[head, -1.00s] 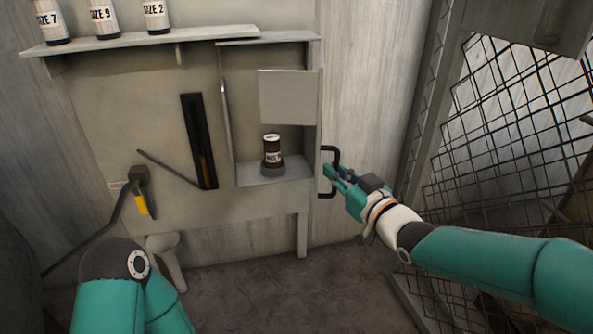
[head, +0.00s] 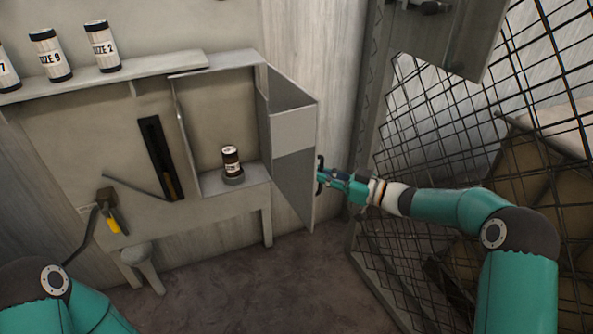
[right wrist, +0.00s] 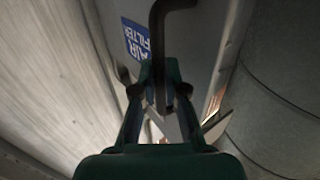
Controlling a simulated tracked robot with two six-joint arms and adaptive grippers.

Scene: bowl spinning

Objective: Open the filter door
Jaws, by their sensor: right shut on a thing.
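The filter door (head: 296,132) is a grey panel on the right side of a wall cabinet. It stands swung out from the cabinet, which is open at the front. My right gripper (head: 324,176) is at the door's outer face, shut on its dark handle (head: 320,170). In the right wrist view the gripper (right wrist: 160,95) has the black handle bar (right wrist: 158,40) between its fingers. A blue label reading "AIR FILTE" (right wrist: 135,40) shows on the door there. My left arm shows at the lower left; its gripper is out of the picture.
A brown canister (head: 231,158) stands inside the cabinet (head: 214,187). Several labelled canisters (head: 102,45) line the shelf (head: 150,72). A hammer-like tool (head: 108,205) hangs at left. A wire mesh fence (head: 440,130) stands close to my right arm. The floor (head: 240,285) below is clear.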

